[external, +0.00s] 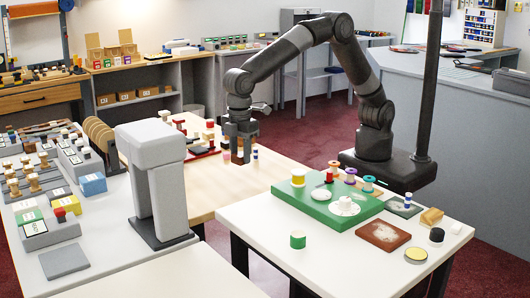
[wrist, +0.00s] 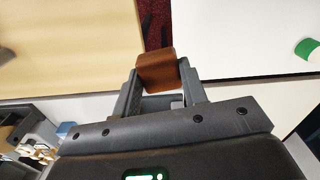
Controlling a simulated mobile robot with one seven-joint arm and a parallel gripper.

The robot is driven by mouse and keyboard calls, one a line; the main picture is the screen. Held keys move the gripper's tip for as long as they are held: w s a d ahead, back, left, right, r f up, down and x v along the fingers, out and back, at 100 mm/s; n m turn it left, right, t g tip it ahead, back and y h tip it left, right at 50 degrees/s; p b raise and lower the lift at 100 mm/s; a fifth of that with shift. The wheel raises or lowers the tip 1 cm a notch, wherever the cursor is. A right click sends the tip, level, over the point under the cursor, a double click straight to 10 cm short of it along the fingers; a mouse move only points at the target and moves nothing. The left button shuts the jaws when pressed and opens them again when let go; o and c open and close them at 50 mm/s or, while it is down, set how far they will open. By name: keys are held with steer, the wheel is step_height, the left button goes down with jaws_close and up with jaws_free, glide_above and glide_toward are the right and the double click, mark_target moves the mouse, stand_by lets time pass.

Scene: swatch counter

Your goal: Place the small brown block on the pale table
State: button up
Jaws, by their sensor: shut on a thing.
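My gripper (wrist: 158,85) is shut on a small brown block (wrist: 157,68), which sits between the two fingertips in the wrist view. In that view the block is above the dark red floor gap. The pale wood-topped table (wrist: 70,50) lies to its left and a white table (wrist: 240,40) to its right. In the external view my gripper (external: 240,146) points down over the pale wood table (external: 205,193). The held block is too small there to tell clearly from the small items around it.
A grey arch-shaped stand (external: 160,180) rises left of the pale table. The white table (external: 290,265) bears a green board (external: 285,192) with spools, and a green-and-white cylinder (external: 298,240). A blue-and-white striped piece (external: 255,154) is close beside my gripper.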

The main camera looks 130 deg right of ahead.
steer(key=s+d+f+m, duration=0.2)
steer(key=d+m, duration=0.1)
steer(key=d, duration=1.3)
steer(key=m, duration=0.8)
glide_above(218, 143)
step_height(218, 143, down, 4)
steer(key=f, duration=0.5)
steer(key=shift+d, duration=0.25)
steer(key=shift+f, duration=2.35)
steer(key=o, duration=1)
steer(key=shift+f, duration=0.1)
steer(key=shift+c, duration=0.2)
